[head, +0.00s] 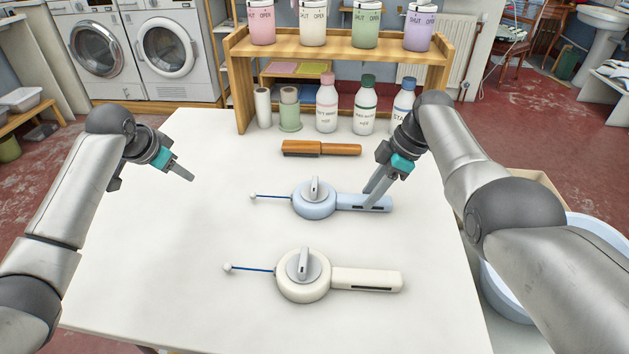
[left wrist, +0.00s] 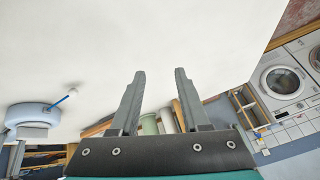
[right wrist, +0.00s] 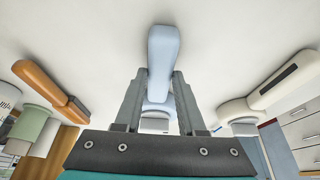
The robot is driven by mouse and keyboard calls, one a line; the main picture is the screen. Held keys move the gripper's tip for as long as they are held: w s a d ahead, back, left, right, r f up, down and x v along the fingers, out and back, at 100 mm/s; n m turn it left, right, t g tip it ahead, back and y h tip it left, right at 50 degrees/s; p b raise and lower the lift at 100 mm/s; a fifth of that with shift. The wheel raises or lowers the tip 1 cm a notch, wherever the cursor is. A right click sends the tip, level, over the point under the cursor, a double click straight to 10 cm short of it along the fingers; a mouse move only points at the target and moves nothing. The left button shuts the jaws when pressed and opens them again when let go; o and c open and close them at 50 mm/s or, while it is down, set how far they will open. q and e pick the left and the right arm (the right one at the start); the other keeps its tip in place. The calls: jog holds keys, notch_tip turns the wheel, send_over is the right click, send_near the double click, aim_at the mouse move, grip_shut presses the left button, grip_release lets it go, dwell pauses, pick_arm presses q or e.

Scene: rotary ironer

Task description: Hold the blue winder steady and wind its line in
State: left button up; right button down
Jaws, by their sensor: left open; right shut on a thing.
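The blue winder (head: 313,205) lies on the white table, with its round drum and grey crank knob (head: 315,188) at the left and its handle to the right. A short blue line with a white bead (head: 253,196) sticks out to the left. My right gripper (head: 371,198) is shut on the handle, which also shows between its fingers in the right wrist view (right wrist: 163,55). My left gripper (head: 190,178) is open and empty above the table, left of the bead. In the left wrist view the winder (left wrist: 35,115) is at the left edge, apart from the open fingers (left wrist: 157,75).
A cream winder (head: 303,275) with its own line lies in front of the blue one. A wooden brush (head: 321,148) lies behind it. Bottles (head: 327,103) and spools (head: 263,107) stand farther back by a wooden shelf (head: 340,48). The table's left side is clear.

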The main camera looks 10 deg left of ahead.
pick_arm(q)
jog(key=w+d+r+n+h, duration=0.1)
jog(key=d+r, duration=0.1)
jog(key=d, duration=0.5)
jog(key=w+d+r, duration=0.1)
jog(key=d+r, duration=0.2)
jog(key=d, duration=0.5)
jog(key=n+g+y, duration=0.1)
jog(key=n+g, duration=0.1)
jog(key=n, duration=0.2)
send_near(315, 184)
jog(key=x, duration=0.9)
jog(key=shift+w, duration=0.1)
grip_shut()
